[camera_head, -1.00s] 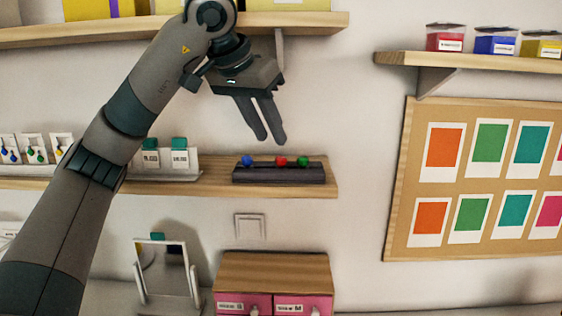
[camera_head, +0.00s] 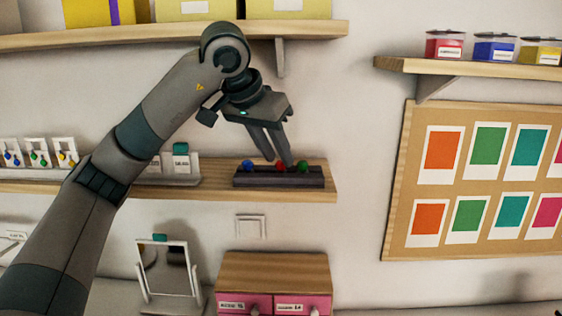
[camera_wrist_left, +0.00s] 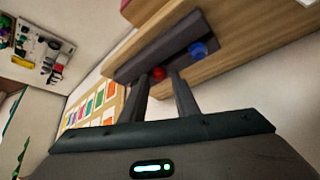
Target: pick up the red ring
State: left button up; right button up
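The red ring (camera_head: 280,165) sits in the dark holder (camera_head: 255,182) on the middle shelf, between a blue ring (camera_head: 248,164) and a green ring (camera_head: 303,165). My left gripper (camera_head: 278,161) points down at it from above, fingers apart and tips close to the ring's height. In the left wrist view the red ring (camera_wrist_left: 158,73) shows in the gap between the two fingertips (camera_wrist_left: 158,80), and the blue ring (camera_wrist_left: 198,49) lies to the right of them. The green ring does not show there. Contact with the red ring cannot be told. My right gripper is out of view.
The middle shelf (camera_head: 220,190) carries earring cards (camera_head: 40,158) and small labelled stands (camera_head: 181,160) left of the holder. An upper shelf (camera_head: 180,34) with yellow boxes is above. A mirror (camera_head: 165,270) and pink drawers (camera_head: 290,303) stand below.

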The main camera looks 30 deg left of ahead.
pick_arm(q)
jog(key=shift+w+f, duration=0.4)
jog(key=shift+f, duration=0.2)
grip_shut()
